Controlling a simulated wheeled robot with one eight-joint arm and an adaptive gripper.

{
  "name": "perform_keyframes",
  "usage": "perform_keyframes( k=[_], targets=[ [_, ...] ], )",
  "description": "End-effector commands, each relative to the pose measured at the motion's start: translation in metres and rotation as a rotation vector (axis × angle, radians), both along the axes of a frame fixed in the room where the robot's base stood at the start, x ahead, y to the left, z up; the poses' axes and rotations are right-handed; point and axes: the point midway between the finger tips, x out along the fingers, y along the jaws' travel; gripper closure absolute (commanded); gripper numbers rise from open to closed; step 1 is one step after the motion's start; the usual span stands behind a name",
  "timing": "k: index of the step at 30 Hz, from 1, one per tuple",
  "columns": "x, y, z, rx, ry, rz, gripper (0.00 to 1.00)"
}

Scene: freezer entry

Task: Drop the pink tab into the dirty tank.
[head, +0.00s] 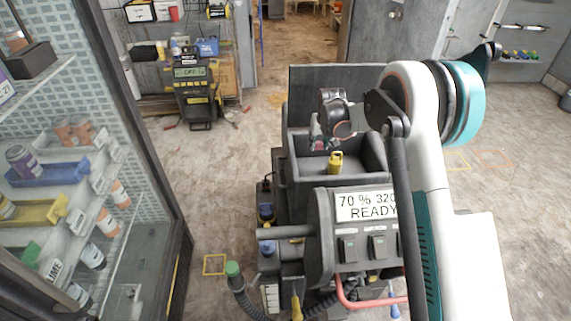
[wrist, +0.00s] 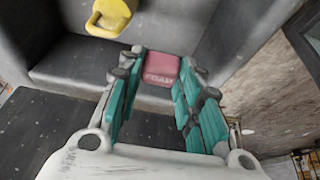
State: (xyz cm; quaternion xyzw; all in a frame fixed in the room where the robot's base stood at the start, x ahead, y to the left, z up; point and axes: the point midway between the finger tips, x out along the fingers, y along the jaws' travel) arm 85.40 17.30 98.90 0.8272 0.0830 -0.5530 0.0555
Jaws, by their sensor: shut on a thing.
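The pink tab (wrist: 160,69) is a small red-pink block with faint lettering, held between the tips of my gripper (wrist: 162,62) in the wrist view. In the head view my gripper (head: 320,142) hangs over a grey open-topped tank (head: 300,172), and the tab is too small there to make out clearly. The tank is part of the machine in front of me; I see no label naming it the dirty tank. A yellow piece (head: 335,163) stands inside it, and shows at the upper left in the wrist view (wrist: 111,17). The gripper's teal fingers are closed on the tab.
The machine's panel (head: 365,206) reads 70 % and READY. A green-capped hose (head: 233,270) rises at its front left. A glass-fronted cabinet (head: 160,170) with bottles and trays stands at the left. A black and yellow machine (head: 193,88) stands farther back. The floor at right is mostly clear.

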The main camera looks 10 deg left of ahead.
Motion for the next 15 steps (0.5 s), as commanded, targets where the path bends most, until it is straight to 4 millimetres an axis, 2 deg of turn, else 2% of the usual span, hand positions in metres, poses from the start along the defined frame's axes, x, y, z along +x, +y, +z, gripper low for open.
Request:
perform_keyframes(
  k=[4,13,14,15],
  targets=[
    [0.0002,0.0,-0.0143,0.0,0.0,0.0,0.87],
    [0.0001,0.0,-0.0166,0.0,0.0,0.0,0.87],
    [0.0001,0.0,-0.0166,0.0,0.0,0.0,0.65],
    [0.0,0.0,-0.0167,0.0,0.0,0.0,0.56]
  ],
)
